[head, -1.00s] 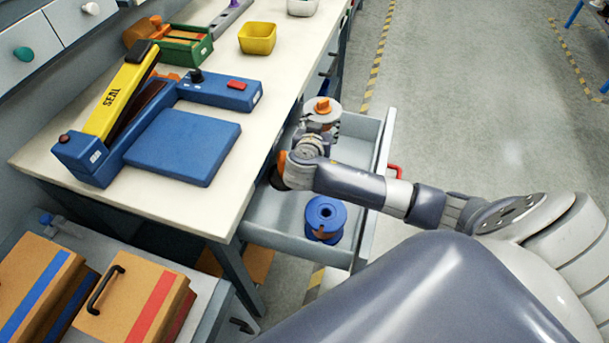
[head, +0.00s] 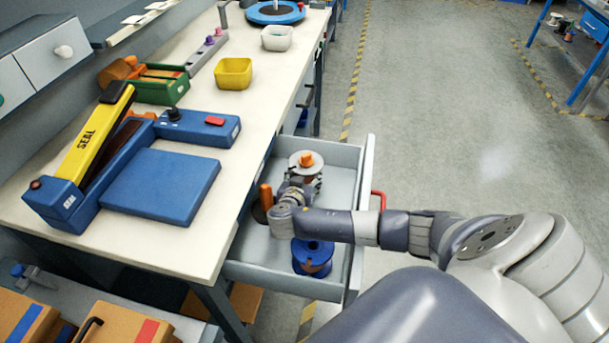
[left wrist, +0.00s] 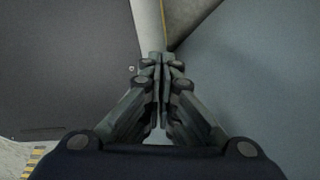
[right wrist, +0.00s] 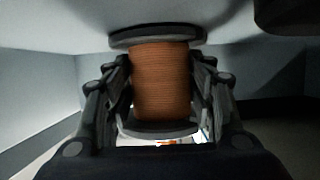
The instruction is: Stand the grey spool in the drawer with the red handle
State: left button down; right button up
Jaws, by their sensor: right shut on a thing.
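The grey spool (head: 306,163) has grey flanges and an orange winding, which shows in the right wrist view (right wrist: 160,82). My right gripper (head: 303,184) is shut on it, one finger on each side of the winding. The spool is upright, inside the outline of the open drawer (head: 343,155); whether it touches the floor is hard to tell. The red handle (head: 378,199) is on the drawer's right-hand front. My left gripper (left wrist: 160,75) is shut and empty in the left wrist view, and out of the head view.
A blue spool (head: 312,258) stands in the drawer's near part. A dark item with an orange upright part (head: 266,196) is at the drawer's left. The white bench top (head: 235,190) overhangs the drawer's left side and carries a blue and yellow sealer (head: 162,188).

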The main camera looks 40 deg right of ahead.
jog(key=shift+w+r, duration=0.1)
jog(key=shift+r, duration=0.05)
jog(key=shift+f, duration=0.2)
jog(key=o, duration=1.6)
jog(key=shift+o, duration=0.2)
jog(key=shift+r, duration=0.15)
jog(key=v, duration=1.2)
jog(key=shift+a, duration=0.1)
